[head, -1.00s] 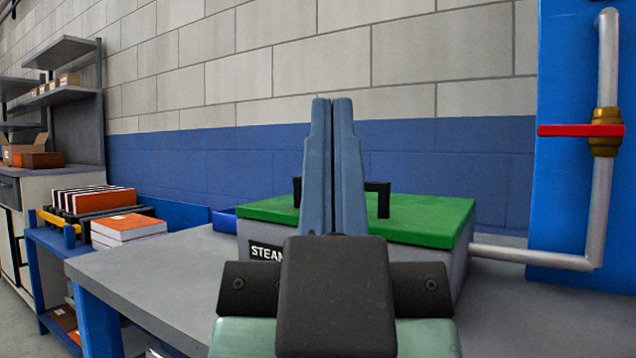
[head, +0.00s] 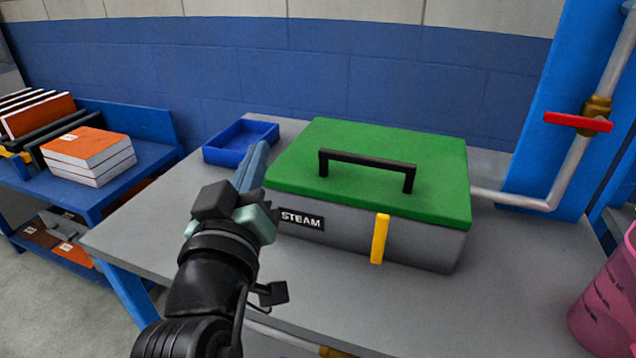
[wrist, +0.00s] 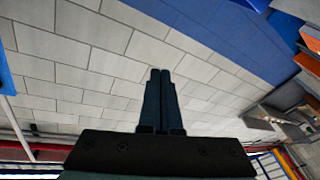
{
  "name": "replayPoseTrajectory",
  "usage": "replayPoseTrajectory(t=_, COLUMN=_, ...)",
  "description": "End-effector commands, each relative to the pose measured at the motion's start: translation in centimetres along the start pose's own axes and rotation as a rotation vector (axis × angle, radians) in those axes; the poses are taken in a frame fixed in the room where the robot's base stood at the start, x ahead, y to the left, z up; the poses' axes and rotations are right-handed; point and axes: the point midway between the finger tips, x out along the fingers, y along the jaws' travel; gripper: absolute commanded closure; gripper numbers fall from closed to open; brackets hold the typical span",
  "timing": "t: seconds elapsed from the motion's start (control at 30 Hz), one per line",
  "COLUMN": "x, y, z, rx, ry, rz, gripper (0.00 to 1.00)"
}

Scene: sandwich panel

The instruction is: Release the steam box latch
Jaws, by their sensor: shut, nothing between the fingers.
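The steam box (head: 345,235) is a grey box with a green lid (head: 430,165) and a black handle (head: 368,162), standing on a grey table. A yellow latch (head: 380,239) stands upright on its front face, right of the STEAM label (head: 301,220). The lid lies flat on the box. My gripper (head: 256,157) is at the left of the box, left of the latch and apart from it. Its fingers are shut together and empty. The wrist view shows the shut fingers (wrist: 159,75) against the wall, with no box in sight.
A blue tray (head: 240,142) sits on the table (head: 150,235) behind my gripper. A pipe with a red valve handle (head: 578,122) runs at the right. A pink bin (head: 606,300) is at the lower right. A blue shelf with books (head: 90,155) stands at the left. The table in front of the latch is clear.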

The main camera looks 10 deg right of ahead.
Motion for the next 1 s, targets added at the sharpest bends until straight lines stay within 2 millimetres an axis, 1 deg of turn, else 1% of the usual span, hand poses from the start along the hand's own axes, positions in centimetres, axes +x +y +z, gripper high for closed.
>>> replayPoseTrajectory(t=0.03, x=0.4, y=-0.2, z=0.7, rx=-0.074, ry=-0.072, rz=0.007, gripper=1.0)
replayPoseTrajectory(t=0.07, x=0.5, y=-0.4, z=1.5, rx=-0.117, ry=-0.109, rz=0.015, gripper=1.0)
replayPoseTrajectory(t=0.1, x=0.5, y=-0.7, z=2.7, rx=-0.177, ry=-0.157, rz=0.025, gripper=1.0)
replayPoseTrajectory(t=0.17, x=0.2, y=-0.9, z=4.4, rx=-0.267, ry=-0.225, rz=0.039, gripper=1.0)
replayPoseTrajectory(t=0.3, x=-1.2, y=-1.1, z=7.7, rx=-0.489, ry=-0.36, rz=0.073, gripper=1.0)
replayPoseTrajectory(t=0.43, x=-3.2, y=-0.8, z=9.7, rx=-0.702, ry=-0.453, rz=0.105, gripper=1.0)
replayPoseTrajectory(t=0.5, x=-4.5, y=-0.5, z=10.4, rx=-0.812, ry=-0.488, rz=0.122, gripper=1.0)
replayPoseTrajectory(t=0.7, x=-7.5, y=0.0, z=11.2, rx=-1.056, ry=-0.53, rz=0.163, gripper=1.0)
replayPoseTrajectory(t=0.83, x=-8.6, y=0.1, z=11.4, rx=-1.14, ry=-0.535, rz=0.179, gripper=1.0)
replayPoseTrajectory(t=1.0, x=-9.1, y=0.1, z=11.5, rx=-1.171, ry=-0.533, rz=0.186, gripper=1.0)
